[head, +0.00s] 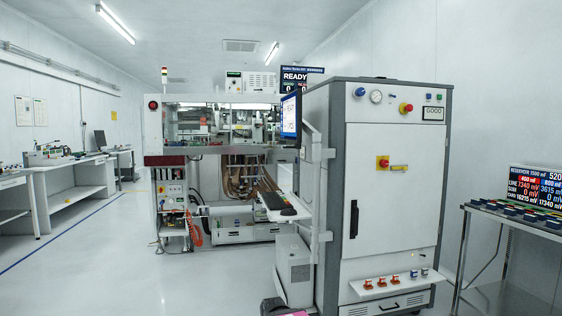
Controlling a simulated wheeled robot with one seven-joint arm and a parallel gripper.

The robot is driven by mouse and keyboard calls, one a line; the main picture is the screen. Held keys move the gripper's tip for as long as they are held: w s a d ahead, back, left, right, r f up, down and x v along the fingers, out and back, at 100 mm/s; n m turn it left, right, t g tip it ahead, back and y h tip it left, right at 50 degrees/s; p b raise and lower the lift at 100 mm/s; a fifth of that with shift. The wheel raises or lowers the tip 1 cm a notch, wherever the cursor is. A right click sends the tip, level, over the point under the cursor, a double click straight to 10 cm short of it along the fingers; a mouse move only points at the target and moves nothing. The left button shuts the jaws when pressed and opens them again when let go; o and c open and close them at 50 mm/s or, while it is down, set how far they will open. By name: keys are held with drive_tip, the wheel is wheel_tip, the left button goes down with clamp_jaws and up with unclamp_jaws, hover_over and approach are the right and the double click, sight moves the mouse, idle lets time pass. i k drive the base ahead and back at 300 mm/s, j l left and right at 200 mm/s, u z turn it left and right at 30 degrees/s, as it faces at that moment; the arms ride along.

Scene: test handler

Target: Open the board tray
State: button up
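I cannot pick out a board tray for certain in the head view. A test machine (222,148) with a glazed upper part stands in the middle. A large white and grey cabinet (390,215) stands nearer, right of centre, with its tall door shut. A low drawer-like panel (390,304) with a dark handle sits at the cabinet's foot and looks shut. My gripper is not in view.
A monitor (290,117) and keyboard shelf (282,208) stick out from the cabinet's left side. A table (510,219) with coloured items stands at the right. White benches (75,188) line the left wall. The floor (110,265) at the front left is clear.

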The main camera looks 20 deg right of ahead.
sight(273, 159)
drive_tip(key=i+j+u, duration=0.25)
drive_tip(key=i, duration=0.15)
drive_tip(key=i+u, duration=0.2)
drive_tip(key=i, duration=0.2)
drive_tip(key=i+j, duration=0.1)
drive_tip(key=i, duration=0.95)
drive_tip(key=i+j+z, duration=0.1)
drive_tip(key=i, duration=0.45)
drive_tip(key=i+j+z, duration=0.1)
drive_tip(key=i+z, duration=0.2)
drive_tip(key=i, duration=1.5)
